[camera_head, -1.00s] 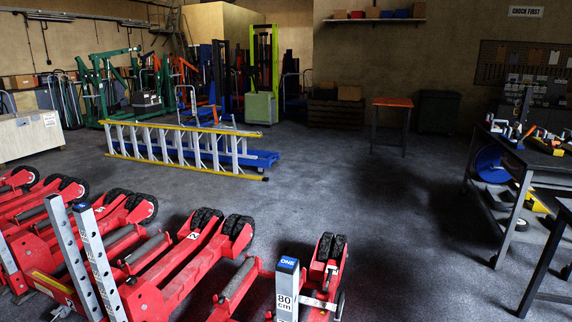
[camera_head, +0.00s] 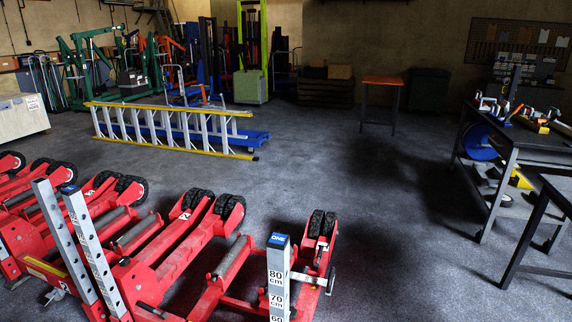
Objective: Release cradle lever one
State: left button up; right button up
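Red trolley jacks with black wheels stand in a row at the lower left. The nearest jack (camera_head: 205,305) carries an upright grey post (camera_head: 278,270) with a blue cap marked "ONE" and height marks of 80 and 70 cm. A light metal bar (camera_head: 308,279) sticks out to the right of this post, beside the jack's black wheels (camera_head: 321,224). I cannot tell whether this bar is the cradle lever. Neither of my grippers shows in the view.
A yellow-railed ladder (camera_head: 175,130) lies on the floor beyond the jacks. A dark workbench (camera_head: 540,150) with tools stands at the right, and an orange-topped table (camera_head: 383,81) stands farther back. The grey floor (camera_head: 370,190) in the middle is clear.

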aim_at(319, 254)
jog(key=i+l+u, duration=0.15)
jog(key=u, duration=0.55)
jog(key=i+l+u, duration=0.25)
jog(key=l, duration=0.5)
jog(key=l+u, duration=0.25)
jog(key=l, duration=0.5)
jog(key=i+l+u, duration=0.1)
jog(key=l+u, duration=0.2)
jog(key=l, duration=0.55)
jog(key=i+l+u, duration=0.1)
jog(key=l, duration=2.9)
